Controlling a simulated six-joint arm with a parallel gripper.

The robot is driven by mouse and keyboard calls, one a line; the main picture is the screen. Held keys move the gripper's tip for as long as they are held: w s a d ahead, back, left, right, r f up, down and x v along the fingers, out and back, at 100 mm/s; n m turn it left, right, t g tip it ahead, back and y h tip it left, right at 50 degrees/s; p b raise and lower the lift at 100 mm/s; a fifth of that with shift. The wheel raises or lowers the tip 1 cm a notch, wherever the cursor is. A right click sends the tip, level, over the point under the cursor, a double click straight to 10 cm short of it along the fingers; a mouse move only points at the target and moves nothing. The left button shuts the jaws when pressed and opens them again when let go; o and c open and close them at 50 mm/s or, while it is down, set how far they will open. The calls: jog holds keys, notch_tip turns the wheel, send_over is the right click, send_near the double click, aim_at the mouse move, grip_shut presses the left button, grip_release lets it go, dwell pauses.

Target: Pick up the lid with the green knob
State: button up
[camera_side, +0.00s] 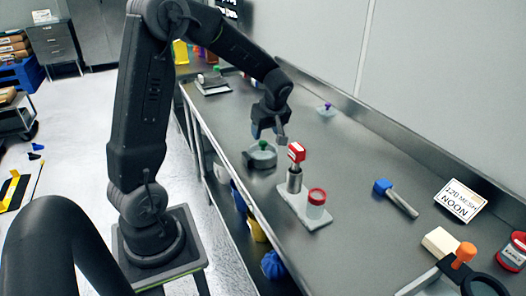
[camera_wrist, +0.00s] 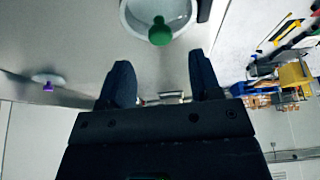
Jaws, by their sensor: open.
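The lid with the green knob (camera_side: 261,160) sits on the grey bench in the side view, close to the bench's front edge. It looks round and grey with a small green knob on top. In the wrist view the lid (camera_wrist: 133,20) is partly cut off at the top edge, with its green knob (camera_wrist: 160,32) in plain sight. My gripper (camera_side: 269,133) is just above the lid, pointing down. In the wrist view my gripper (camera_wrist: 162,78) shows two dark fingers spread apart, with nothing between them. The knob lies beyond the fingertips, apart from them.
A purple-knobbed lid (camera_side: 326,111) lies near the back wall. A blue-headed tool (camera_side: 397,197) lies further right. The bench between is clear.

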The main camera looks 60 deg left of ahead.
aim_at(263, 142)
jog(key=shift+d+x, duration=0.2)
jog(key=shift+x, duration=2.5)
jog(key=shift+s, duration=0.1)
jog(key=shift+c, duration=0.3)
jog(key=c, duration=1)
jog(key=shift+o, duration=0.2)
jog(key=shift+r, duration=0.1)
